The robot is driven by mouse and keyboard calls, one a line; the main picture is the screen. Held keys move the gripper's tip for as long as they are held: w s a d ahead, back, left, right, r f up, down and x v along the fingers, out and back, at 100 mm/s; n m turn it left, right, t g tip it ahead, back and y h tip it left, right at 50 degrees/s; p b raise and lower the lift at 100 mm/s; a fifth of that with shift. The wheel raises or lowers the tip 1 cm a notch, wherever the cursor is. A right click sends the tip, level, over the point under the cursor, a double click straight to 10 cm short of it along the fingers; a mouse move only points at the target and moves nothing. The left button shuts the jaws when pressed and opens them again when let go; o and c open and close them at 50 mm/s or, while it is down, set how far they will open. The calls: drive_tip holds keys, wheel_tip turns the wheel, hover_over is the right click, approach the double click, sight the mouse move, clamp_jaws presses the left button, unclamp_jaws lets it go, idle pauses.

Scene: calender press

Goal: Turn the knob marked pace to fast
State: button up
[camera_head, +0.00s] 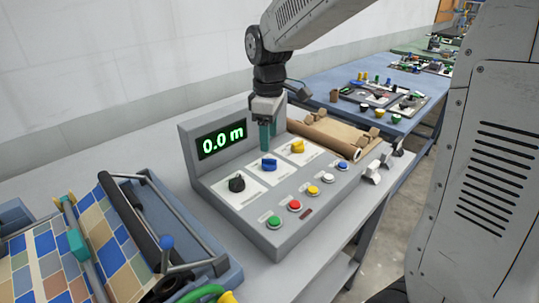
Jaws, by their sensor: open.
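The grey control panel (245,205) stands on the table with a row of three knobs on white plates. They are a black knob (237,184), a blue knob (269,164) and a yellow knob (297,146). The markings by the knobs are too small to read, so I cannot tell which one is pace. My gripper (267,147) points down with its teal fingers just above or behind the blue knob. It is open with nothing between the fingers. I cannot tell whether it touches the knob.
A green display (221,141) reads 0.0 m. Green, red, yellow, white and blue buttons line the panel's front, including the red button (295,205). A blue tray-like machine (222,268) with patterned sheet is at left. Brown rolls (335,140) lie behind the panel.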

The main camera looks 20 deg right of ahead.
sight(269, 159)
wheel_tip(269, 159, down, 7)
drive_tip(key=shift+r, duration=0.2)
drive_tip(key=c, duration=1)
drive_tip(key=shift+m, duration=0.3)
drive_tip(key=m, duration=0.5)
drive_tip(key=shift+m, duration=0.3)
drive_tip(key=m, duration=0.5)
drive_tip(key=shift+m, duration=0.3)
